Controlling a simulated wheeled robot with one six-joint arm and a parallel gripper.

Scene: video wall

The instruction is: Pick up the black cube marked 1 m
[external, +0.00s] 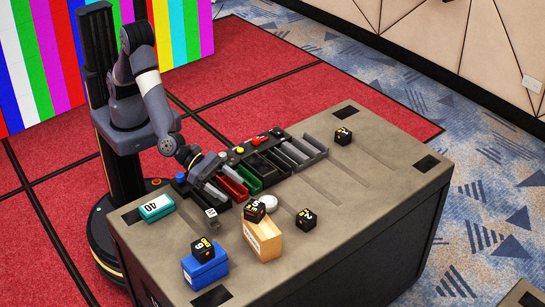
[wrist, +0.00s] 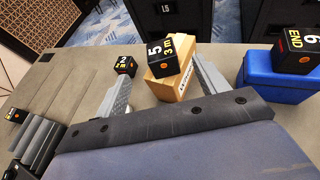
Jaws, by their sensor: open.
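Several black cubes with yellow and white marks are on the grey table. One cube (external: 342,136) sits alone near the far right edge; a cube at the left edge of the wrist view (wrist: 15,115) seems to be the same one. Its mark is too small to read as 1 m. Another cube (external: 306,219) reads 2 in the wrist view (wrist: 125,66). A cube marked 5, 3 m (wrist: 163,52) sits on a wooden block. A cube marked 6 END (wrist: 296,50) sits on a blue block. My gripper (external: 215,196) is open and empty, with its fingers (wrist: 160,72) apart above the table.
The wooden block (external: 263,239) and blue block (external: 205,270) stand near the front. A teal block (external: 156,207) marked 40 lies at the left. The right part of the table is mostly clear.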

